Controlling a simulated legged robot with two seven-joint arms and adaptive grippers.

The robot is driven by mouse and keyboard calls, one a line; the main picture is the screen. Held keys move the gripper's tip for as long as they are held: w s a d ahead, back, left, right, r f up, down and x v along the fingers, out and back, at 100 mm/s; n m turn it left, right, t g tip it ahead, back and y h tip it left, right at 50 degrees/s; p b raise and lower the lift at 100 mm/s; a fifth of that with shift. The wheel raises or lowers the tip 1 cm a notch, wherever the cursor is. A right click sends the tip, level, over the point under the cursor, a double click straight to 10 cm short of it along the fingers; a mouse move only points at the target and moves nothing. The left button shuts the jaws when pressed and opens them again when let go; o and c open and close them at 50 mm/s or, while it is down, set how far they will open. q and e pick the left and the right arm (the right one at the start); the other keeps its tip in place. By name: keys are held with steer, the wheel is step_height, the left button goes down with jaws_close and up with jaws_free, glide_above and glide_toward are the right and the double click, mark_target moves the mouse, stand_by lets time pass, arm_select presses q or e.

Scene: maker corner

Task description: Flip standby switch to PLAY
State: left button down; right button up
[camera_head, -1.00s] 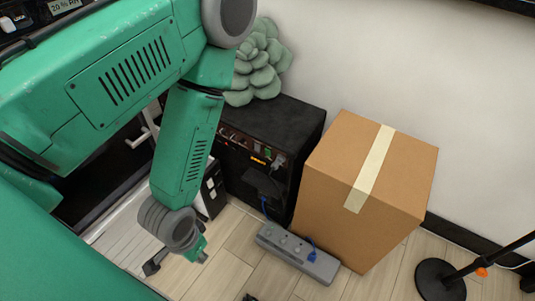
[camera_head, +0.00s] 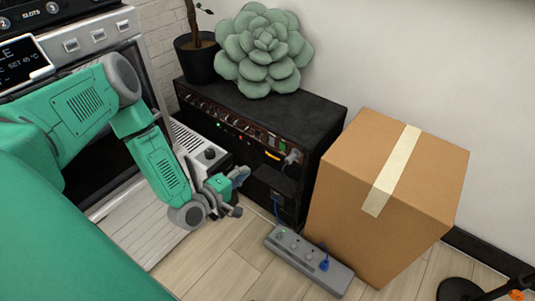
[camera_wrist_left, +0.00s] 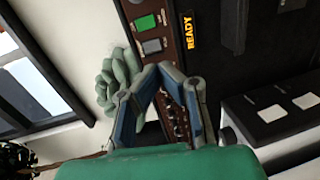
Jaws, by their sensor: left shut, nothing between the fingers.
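The black amplifier (camera_head: 318,118) stands on the floor with a brown control panel of knobs and small lights. In the left wrist view its panel shows a green rocker switch (camera_wrist_left: 144,23), a grey rocker switch (camera_wrist_left: 151,45) and a lit READY sign (camera_wrist_left: 189,30). I cannot read which switch is standby or how it is set. My left gripper (camera_head: 241,175) is shut and empty, in front of the amplifier's face and below its knobs. In the left wrist view its fingers (camera_wrist_left: 165,70) meet and cover part of the panel. My right gripper is out of view.
A taped cardboard box (camera_head: 340,165) stands right of the amplifier. A grey power strip (camera_head: 300,258) with a blue plug lies on the floor in front. A plush succulent (camera_head: 262,50) and a potted plant (camera_head: 197,62) are behind the panel. A white-topped unit (camera_head: 200,145) stands left.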

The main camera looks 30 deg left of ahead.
arm_select(q)
steer(key=a, duration=0.1)
steer(key=b, duration=0.2)
glide_toward(271, 144)
steer(key=w, duration=0.2)
steer(key=shift+n+t, duration=0.3)
steer(key=w, duration=0.1)
steer(key=w+f+b, duration=0.1)
steer(key=w, duration=0.1)
steer(key=w+b, duration=0.1)
steer(key=w, duration=0.1)
steer(key=shift+w+d+f, duration=0.2)
steer(key=shift+f, duration=0.2)
steer(key=shift+w+d+r, duration=0.1)
steer(key=shift+w, duration=0.05)
steer(key=shift+d+r, duration=0.1)
steer(key=shift+d, duration=0.15)
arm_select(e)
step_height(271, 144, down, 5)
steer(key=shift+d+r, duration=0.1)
